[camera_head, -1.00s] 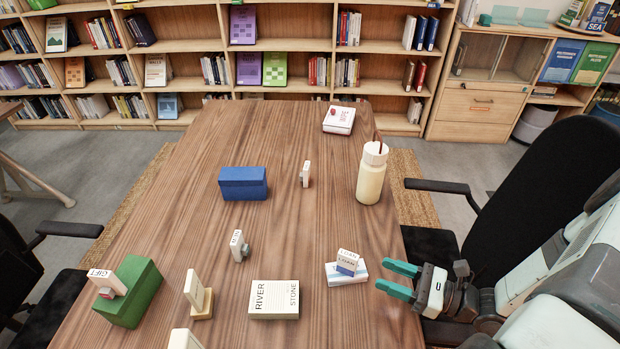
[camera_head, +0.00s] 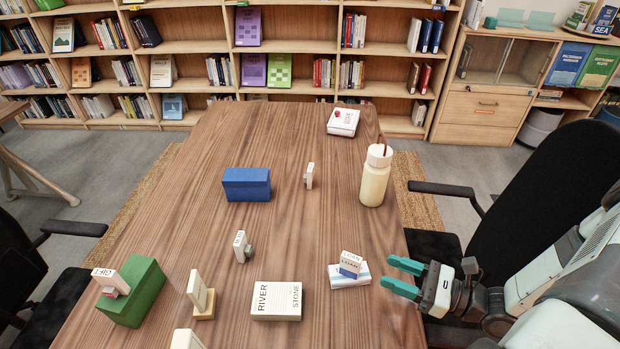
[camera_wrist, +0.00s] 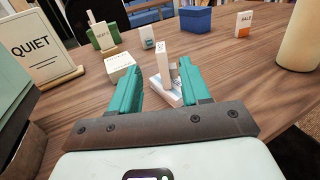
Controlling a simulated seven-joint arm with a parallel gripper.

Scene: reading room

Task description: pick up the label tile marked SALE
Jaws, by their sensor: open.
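The SALE label tile (camera_wrist: 243,25) stands upright in the wrist view, white with an orange lower part, between the blue box and the pale bottle. In the head view the tile (camera_head: 309,176) is seen nearly edge-on and its word is not readable. My gripper (camera_head: 404,277) is at the right edge of the table, open and empty, well to the near right of the tile. In the wrist view its teal fingers (camera_wrist: 160,78) are apart, with the LOAN tile beyond them.
The LOAN tile (camera_head: 351,264) stands on a small book (camera_head: 336,279) just left of my gripper. A pale bottle (camera_head: 374,182) stands right of the SALE tile, a blue box (camera_head: 246,190) left of it. A book (camera_head: 276,303) lies in front. Bare wood surrounds the SALE tile.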

